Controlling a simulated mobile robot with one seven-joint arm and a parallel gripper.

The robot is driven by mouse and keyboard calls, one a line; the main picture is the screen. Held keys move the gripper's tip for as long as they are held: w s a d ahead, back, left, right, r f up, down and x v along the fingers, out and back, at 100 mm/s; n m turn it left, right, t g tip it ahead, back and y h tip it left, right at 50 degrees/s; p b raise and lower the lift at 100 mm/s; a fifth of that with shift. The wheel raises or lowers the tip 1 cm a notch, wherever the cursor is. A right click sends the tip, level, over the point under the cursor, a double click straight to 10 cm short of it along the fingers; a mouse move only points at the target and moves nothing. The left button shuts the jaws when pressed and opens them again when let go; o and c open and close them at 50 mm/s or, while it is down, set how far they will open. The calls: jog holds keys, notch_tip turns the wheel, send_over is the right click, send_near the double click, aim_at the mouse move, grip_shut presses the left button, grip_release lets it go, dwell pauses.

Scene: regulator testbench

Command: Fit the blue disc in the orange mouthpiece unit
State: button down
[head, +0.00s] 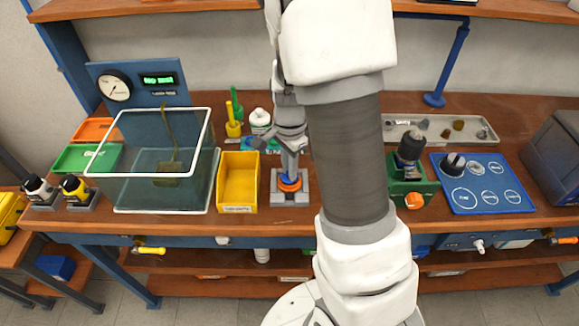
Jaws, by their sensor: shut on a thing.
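My gripper (290,171) points down over a grey square fixture (291,201) at the middle of the bench. The orange mouthpiece unit (290,187) shows as an orange ring on this fixture. A small patch of blue, the blue disc (289,178), shows at my fingertips just above the orange ring. My gripper is shut on the blue disc. The fingers partly hide the disc, and it is too small to tell whether it touches the unit or sits inside it.
A yellow bin (222,190) stands close on the left, with a water tank (150,195) beyond it. Bottles (260,117) stand behind. On the right are a green stand (397,193), a blue board (512,202) and a grey tray (470,122). My arm hides the bench right of the fixture.

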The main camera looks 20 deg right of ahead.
jog(key=shift+f, duration=0.35)
dwell(0.4)
jog(key=shift+c, duration=1.4)
grip_release()
jog(key=shift+r, duration=0.1)
jog(key=shift+r+p, duration=3.3)
jog(key=shift+r, duration=0.65)
